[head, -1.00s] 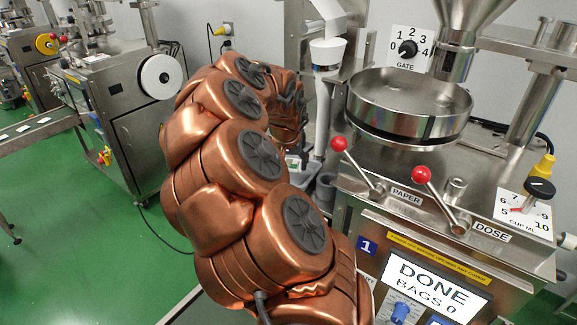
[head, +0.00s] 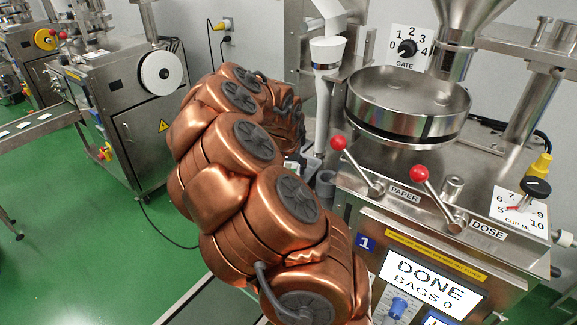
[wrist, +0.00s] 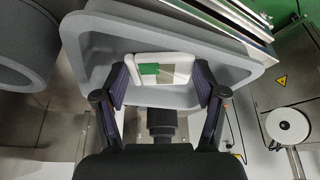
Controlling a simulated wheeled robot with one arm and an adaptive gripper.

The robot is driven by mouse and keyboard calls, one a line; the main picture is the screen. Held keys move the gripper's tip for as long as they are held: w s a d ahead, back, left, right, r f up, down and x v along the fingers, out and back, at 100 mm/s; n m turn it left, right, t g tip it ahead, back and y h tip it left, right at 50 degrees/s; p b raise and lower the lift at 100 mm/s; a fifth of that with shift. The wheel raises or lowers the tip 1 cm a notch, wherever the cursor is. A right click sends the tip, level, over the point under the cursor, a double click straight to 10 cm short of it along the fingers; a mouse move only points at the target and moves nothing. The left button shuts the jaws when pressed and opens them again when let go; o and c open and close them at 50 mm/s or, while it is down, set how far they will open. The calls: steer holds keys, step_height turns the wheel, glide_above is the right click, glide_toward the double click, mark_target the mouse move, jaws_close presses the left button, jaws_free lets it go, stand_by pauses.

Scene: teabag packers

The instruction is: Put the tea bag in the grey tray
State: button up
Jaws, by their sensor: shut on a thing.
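In the wrist view my gripper (wrist: 160,76) is shut on the tea bag (wrist: 180,68), a small white packet with a green label, held between its two fingertips. The grey tray (wrist: 77,60) lies beyond the fingers, and the tea bag shows within the outline of its rim. I cannot tell whether the tea bag touches the tray floor.
A large grey round part (wrist: 25,45) is at the left of the wrist view. In the head view the steel packing machine (head: 415,215), with red-knobbed levers and a screen reading DONE, BAGS 0, stands at right. Another machine (head: 125,110) stands at left beyond green floor.

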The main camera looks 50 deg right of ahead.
steer(key=shift+f, duration=0.15)
steer(key=o, duration=0.7)
steer(key=shift+r, duration=0.4)
steer(key=b+v, duration=0.2)
steer(key=v, duration=0.9)
steer(key=shift+s+a+r, duration=0.1)
steer(key=shift+r, duration=0.15)
